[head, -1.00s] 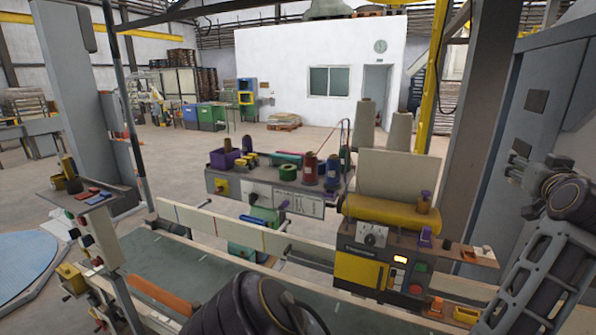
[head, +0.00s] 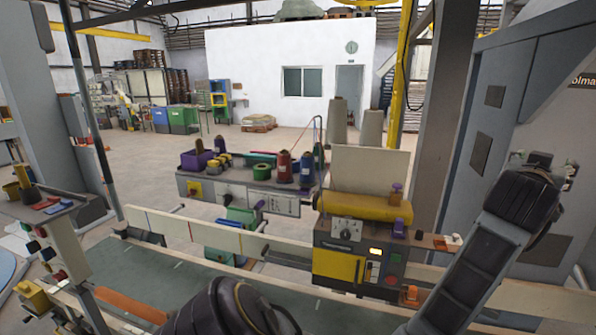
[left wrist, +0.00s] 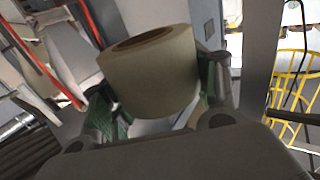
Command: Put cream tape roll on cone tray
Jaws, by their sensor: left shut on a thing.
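The cream tape roll (left wrist: 150,78) is in the left wrist view, its round hole facing up and tilted. My left gripper (left wrist: 155,98) is shut on it, with a dark finger with a green part on each side. Neither gripper shows in the head view, where only my arm links are seen. A long grey tray-like shelf (head: 255,200) stands in the middle of the head view.
A conveyor with a pale side rail (head: 205,232) crosses in front of the shelf. A machine with a yellow door (head: 338,268) stands right of it, with two tall grey cones (head: 371,128) behind. A control post (head: 60,250) is at left.

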